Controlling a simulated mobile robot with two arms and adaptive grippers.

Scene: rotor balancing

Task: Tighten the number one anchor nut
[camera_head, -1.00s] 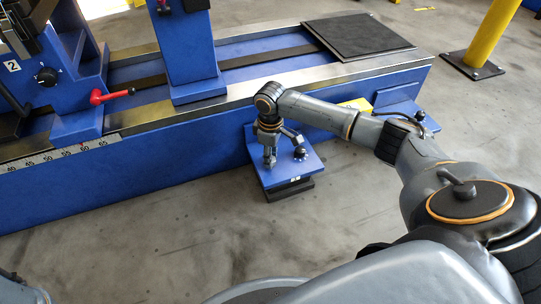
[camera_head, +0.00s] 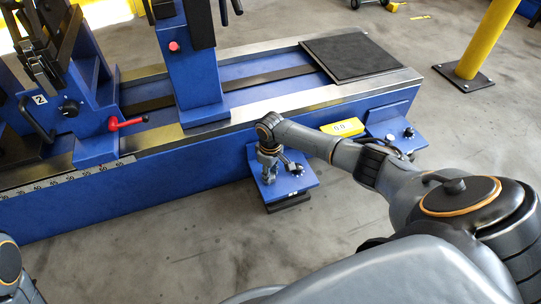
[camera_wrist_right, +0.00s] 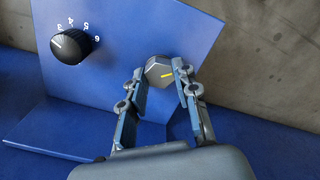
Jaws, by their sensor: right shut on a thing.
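A black dial knob (camera_wrist_right: 70,45) with white numbers stands left of the nut. In the head view my right gripper (camera_head: 268,176) points down over the same blue foot plate (camera_head: 287,190) at the machine's front side, and hides the nut. Its number cannot be read. My left gripper is out of view.
The long blue machine bed (camera_head: 120,195) runs behind the foot plate. A second blue foot (camera_head: 395,125) with knobs and a yellow box (camera_head: 343,127) reading 0.0 are to the right. Grey floor (camera_head: 190,255) in front is clear.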

